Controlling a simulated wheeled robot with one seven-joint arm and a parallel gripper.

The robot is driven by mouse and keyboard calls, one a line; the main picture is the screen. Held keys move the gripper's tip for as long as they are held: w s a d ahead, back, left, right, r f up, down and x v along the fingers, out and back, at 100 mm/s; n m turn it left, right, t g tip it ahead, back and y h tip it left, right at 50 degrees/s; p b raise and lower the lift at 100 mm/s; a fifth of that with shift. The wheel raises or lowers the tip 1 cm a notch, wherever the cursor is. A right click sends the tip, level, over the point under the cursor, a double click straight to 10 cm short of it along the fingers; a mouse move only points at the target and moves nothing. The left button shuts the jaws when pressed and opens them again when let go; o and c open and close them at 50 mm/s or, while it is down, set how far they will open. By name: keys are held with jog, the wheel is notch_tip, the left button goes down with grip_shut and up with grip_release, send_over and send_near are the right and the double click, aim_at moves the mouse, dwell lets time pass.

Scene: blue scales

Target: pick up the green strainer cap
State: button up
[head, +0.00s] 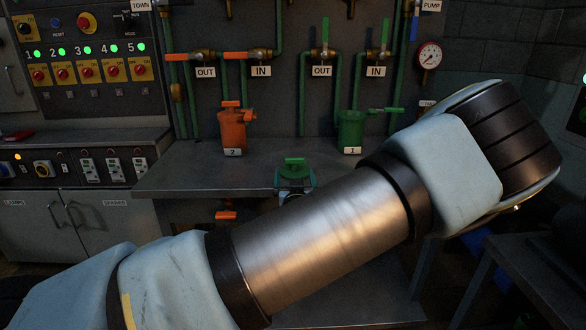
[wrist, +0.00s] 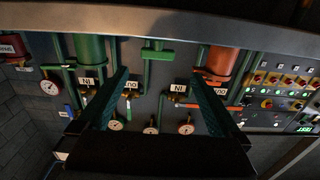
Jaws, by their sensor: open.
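The upside-down wrist view shows a green T-shaped piece (wrist: 154,50) near the bench edge, between the two strainers. My gripper (wrist: 161,80) is open, with its two dark fingers apart and nothing seen between them. The green piece lies beyond the fingertips.
A green strainer labelled 1 (head: 351,132) and an orange strainer labelled 2 (head: 231,130) stand at the back of the bench (head: 180,178). Pipes, valves and a gauge (head: 429,56) line the wall behind. A control panel (head: 85,62) is at left.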

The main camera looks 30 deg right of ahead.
aim_at(295, 160)
jog(key=p+x, duration=0.1)
jog(key=x, duration=0.4)
jog(key=shift+w+d+r, duration=0.1)
jog(key=shift+w, duration=0.05)
jog(key=shift+p+x, duration=0.9)
jog(key=shift+x, duration=1.75)
jog(key=shift+d, duration=0.15)
jog(key=shift+c, duration=0.4)
grip_shut()
